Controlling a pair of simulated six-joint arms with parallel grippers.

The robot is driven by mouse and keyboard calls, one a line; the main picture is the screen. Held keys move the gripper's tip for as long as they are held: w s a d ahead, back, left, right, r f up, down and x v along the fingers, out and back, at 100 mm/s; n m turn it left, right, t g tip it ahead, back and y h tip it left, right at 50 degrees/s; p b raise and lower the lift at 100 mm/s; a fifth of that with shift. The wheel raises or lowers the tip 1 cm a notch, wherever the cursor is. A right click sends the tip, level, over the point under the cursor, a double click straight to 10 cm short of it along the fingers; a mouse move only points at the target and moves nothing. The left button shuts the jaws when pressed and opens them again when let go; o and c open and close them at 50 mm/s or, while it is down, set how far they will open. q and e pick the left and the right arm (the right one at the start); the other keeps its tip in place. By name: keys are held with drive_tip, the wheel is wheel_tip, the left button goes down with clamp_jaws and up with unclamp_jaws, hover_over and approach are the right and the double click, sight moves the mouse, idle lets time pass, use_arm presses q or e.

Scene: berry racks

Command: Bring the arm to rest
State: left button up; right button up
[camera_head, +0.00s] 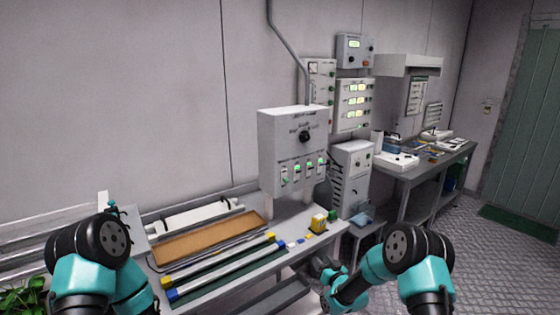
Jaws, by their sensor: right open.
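My right arm comes in at the lower right, black and teal, bent at the elbow. Its dark gripper (326,271) is open, with nothing visible between the fingers. It is beside the front right edge of the grey bench (225,285), to the right of the strips lying there. My left arm stands at the lower left, and its gripper cannot be made out there.
A grey switch box (293,150) stands behind. A plant (22,296) is at the lower left. Open floor (490,270) lies to the right.

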drive_tip(key=s+d+f+m+g+h, duration=0.15)
drive_tip(key=s+f+g, duration=0.25)
drive_tip(key=s+f, duration=0.5)
drive_tip(key=s+d+f+m+g+h, duration=0.15)
drive_tip(key=s+f+g, duration=0.3)
drive_tip(key=s, duration=0.75)
drive_tip(key=s+d+g, duration=0.2)
drive_tip(key=s+g, duration=0.5)
drive_tip(key=s, duration=1.5)
drive_tip(key=shift+f+m, duration=0.3)
drive_tip(key=shift+m, duration=0.1)
drive_tip(key=shift+d, duration=0.1)
